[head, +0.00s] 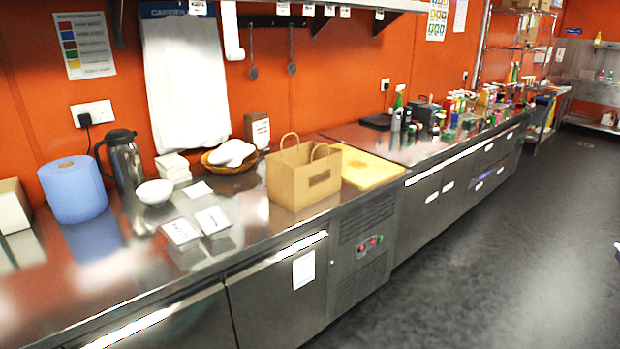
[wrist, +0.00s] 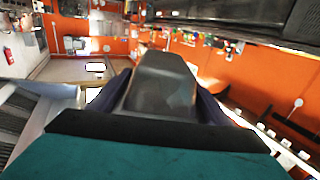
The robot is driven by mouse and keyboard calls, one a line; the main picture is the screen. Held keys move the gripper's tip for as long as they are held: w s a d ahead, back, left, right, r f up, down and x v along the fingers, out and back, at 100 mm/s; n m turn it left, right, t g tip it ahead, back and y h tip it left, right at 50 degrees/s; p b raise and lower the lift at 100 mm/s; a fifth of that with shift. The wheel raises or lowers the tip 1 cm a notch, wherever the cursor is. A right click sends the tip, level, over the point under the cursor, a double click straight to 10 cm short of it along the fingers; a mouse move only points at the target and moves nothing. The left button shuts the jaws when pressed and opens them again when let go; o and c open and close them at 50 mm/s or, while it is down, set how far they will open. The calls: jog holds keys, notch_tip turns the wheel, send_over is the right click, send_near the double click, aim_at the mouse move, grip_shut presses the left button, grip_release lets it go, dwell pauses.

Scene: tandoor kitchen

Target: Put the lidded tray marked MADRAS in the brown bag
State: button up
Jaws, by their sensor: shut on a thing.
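The brown paper bag (head: 304,180) stands upright on the steel counter, its two handles up, in the head view. Two small trays with white tops lie side by side left of it, the left one (head: 181,231) and the right one (head: 212,220); their lettering is too small to read. My gripper (wrist: 160,88) shows only in the wrist view, with dark fingers either side of a dark grey, smooth-faced thing (wrist: 162,75). It is shut on that thing. No marking on it can be read, and I cannot tell if it is a tray.
A yellow board (head: 368,170) lies right of the bag. A white bowl (head: 154,192), a steel jug (head: 122,160), a blue roll (head: 73,188) and a basket (head: 232,157) stand left or behind. Bottles crowd the far counter. The counter's front strip is clear.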

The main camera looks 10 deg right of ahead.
dwell(0.3)
jog(key=shift+w+a, duration=0.3)
jog(key=shift+w, duration=0.05)
jog(key=w+a+f+n+t+y, duration=0.1)
jog(key=w+a+f+n+y, duration=0.2)
jog(key=w+a, duration=0.7)
jog(key=w+a+f+n+y, duration=0.15)
jog(key=w+a+y, duration=0.4)
jog(key=a, duration=0.85)
jog(key=w+a+f+n+t+y, duration=0.1)
jog(key=w+a+n+y, duration=0.3)
jog(key=w+a, duration=0.65)
jog(key=s+a+f+n+g+y, duration=0.1)
jog(key=a+f+n+g+y, duration=0.1)
jog(key=a, duration=2)
jog(key=s+a+f+n+g+y, duration=0.1)
jog(key=a+n+g+y, duration=0.4)
jog(key=a, duration=1.7)
jog(key=f+n+y, duration=0.1)
jog(key=y, duration=0.3)
jog(key=shift+a+n, duration=0.2)
jog(key=shift+n, duration=0.15)
jog(key=shift+a+y, duration=0.15)
jog(key=shift+y, duration=0.1)
